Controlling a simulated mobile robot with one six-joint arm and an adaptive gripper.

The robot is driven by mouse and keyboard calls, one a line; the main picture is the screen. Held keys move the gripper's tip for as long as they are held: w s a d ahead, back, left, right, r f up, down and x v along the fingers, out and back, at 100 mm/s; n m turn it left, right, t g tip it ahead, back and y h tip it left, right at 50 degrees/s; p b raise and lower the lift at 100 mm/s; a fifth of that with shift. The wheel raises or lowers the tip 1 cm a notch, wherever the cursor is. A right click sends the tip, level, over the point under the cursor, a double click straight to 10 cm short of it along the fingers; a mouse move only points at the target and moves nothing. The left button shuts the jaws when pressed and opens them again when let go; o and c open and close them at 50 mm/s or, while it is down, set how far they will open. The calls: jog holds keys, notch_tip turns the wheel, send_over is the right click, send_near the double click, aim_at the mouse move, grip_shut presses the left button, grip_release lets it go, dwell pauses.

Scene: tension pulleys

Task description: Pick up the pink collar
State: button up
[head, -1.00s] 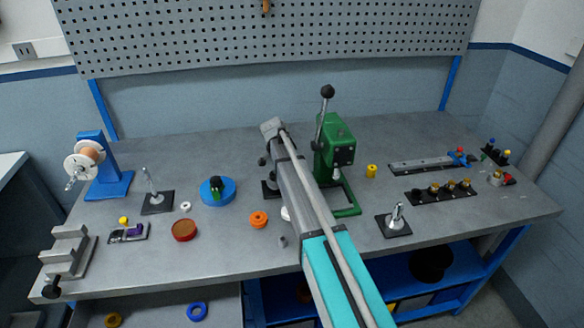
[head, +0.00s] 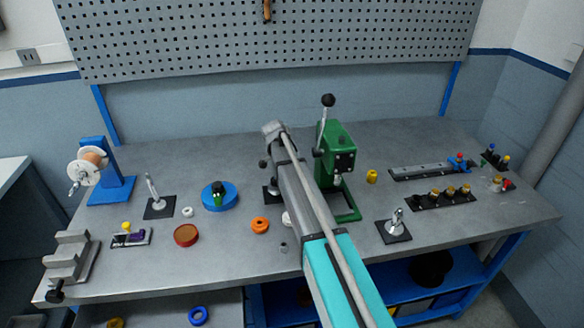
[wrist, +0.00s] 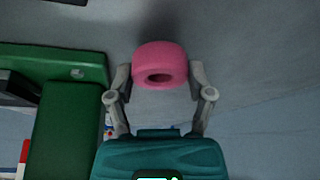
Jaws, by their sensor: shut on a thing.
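The pink collar (wrist: 160,60) is a thick ring with a dark hole, seen in the wrist view. My gripper (wrist: 160,76) is shut on it, with one grey finger against each side of the collar. In the head view the collar and my fingers are hidden behind my own arm. The grey bench top fills the background beyond the collar in the wrist view; I cannot tell for sure whether the collar touches it.
A green press (head: 338,165) stands right beside my arm; its green base (wrist: 70,110) is at the left in the wrist view. An orange ring (head: 260,226) and a blue round fixture (head: 219,196) lie to the left. A yellow collar (head: 372,176) stands to the right.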

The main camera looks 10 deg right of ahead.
jog(key=shift+r+p, duration=0.35)
jog(key=shift+r, duration=0.3)
jog(key=s+r+p, duration=1)
jog(key=s, duration=0.4)
jog(key=shift+d+r, duration=0.15)
jog(key=shift+d, duration=0.15)
